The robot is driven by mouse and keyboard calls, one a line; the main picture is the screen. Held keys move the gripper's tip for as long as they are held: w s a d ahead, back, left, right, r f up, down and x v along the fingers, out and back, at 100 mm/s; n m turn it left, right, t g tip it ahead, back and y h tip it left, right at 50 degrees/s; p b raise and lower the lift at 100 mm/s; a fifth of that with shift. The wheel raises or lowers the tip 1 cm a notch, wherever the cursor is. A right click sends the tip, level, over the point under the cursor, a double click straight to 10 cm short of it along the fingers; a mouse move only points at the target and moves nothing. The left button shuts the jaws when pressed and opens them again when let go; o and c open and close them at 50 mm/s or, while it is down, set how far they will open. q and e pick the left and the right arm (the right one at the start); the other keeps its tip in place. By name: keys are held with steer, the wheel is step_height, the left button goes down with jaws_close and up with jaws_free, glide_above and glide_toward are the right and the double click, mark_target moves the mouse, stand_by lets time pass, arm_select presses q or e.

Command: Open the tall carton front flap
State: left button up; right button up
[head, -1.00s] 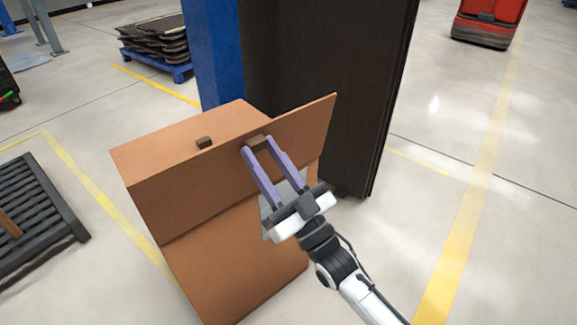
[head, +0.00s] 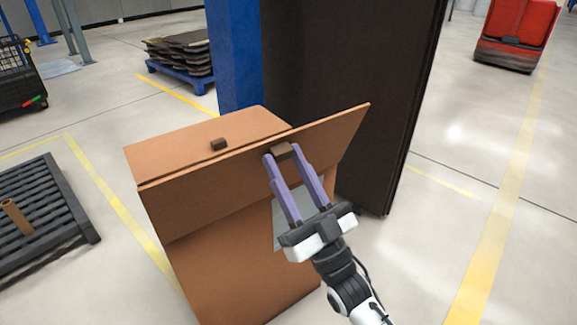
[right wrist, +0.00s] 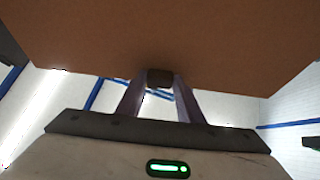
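The tall brown carton (head: 235,275) stands upright at the centre of the head view. Its front flap (head: 215,198) is a wide panel along the top front edge, tilted a little outward, its right end sticking out past the carton body. A small dark brown tab (head: 284,151) sits on the flap. My right gripper (head: 284,155) has its purple fingers on either side of this tab, closed on it. The right wrist view shows the tab (right wrist: 159,77) between the fingertips, under the brown flap (right wrist: 165,35). My left gripper is not in view.
A blue post (head: 235,55) and a tall dark panel (head: 345,90) stand close behind. A black slatted pallet (head: 50,220) lies at left. The floor at right is clear up to a red machine (head: 515,35).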

steer(key=o, duration=0.3)
steer(key=v, duration=1)
steer(key=shift+f+p, duration=0.15)
steer(key=shift+p, duration=0.3)
